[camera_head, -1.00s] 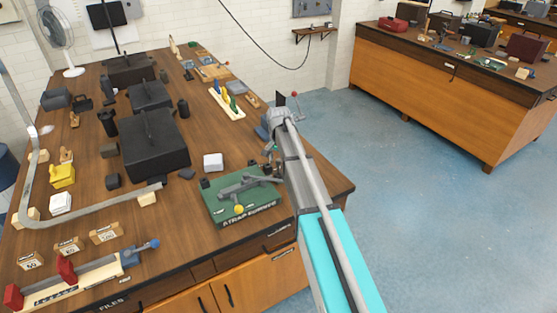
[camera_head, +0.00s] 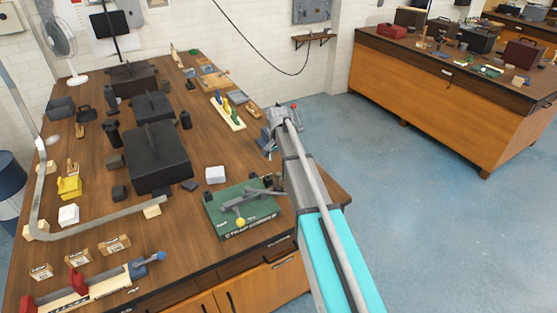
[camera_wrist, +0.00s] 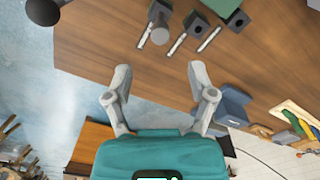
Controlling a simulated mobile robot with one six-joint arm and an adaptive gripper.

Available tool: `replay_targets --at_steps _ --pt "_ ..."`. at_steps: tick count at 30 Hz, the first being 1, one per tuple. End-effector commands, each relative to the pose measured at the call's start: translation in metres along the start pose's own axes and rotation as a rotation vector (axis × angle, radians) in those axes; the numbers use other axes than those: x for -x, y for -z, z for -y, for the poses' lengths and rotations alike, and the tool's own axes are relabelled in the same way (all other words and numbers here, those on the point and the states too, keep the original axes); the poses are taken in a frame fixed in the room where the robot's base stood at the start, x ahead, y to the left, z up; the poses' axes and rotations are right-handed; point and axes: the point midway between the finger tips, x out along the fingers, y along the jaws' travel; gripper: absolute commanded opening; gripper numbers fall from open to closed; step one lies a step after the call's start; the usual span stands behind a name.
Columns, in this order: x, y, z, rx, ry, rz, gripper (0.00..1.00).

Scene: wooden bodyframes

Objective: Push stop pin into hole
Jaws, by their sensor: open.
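In the wrist view, dark blocks (camera_wrist: 194,24) with several slim grey metal pins (camera_wrist: 209,39) lie at the edge of a green base (camera_wrist: 222,6). I cannot tell which of these, if any, is the stop pin, and no hole can be made out. My gripper (camera_wrist: 160,84) is open and empty, its two grey fingers spread above the wooden bench and apart from the pins. In the head view the green base (camera_head: 226,222) with a grey metal mechanism (camera_head: 248,198) sits at the bench's front right, left of my arm. My arm hides part of that corner.
A blue-grey device (camera_wrist: 234,106) lies right of my gripper. Blue floor lies open to the right.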

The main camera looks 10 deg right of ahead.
Motion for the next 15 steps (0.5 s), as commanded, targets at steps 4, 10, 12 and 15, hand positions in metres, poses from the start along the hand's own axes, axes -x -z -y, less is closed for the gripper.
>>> replay_targets --at_steps 4,10,12,15 --pt "0.015 0.000 0.000 0.000 0.000 0.000 0.72" --pt "0.023 0.000 0.000 0.000 0.000 0.000 0.72" --pt "0.024 0.000 0.000 0.000 0.000 0.000 0.72" --pt "0.023 0.000 0.000 -0.014 0.000 0.000 0.72"
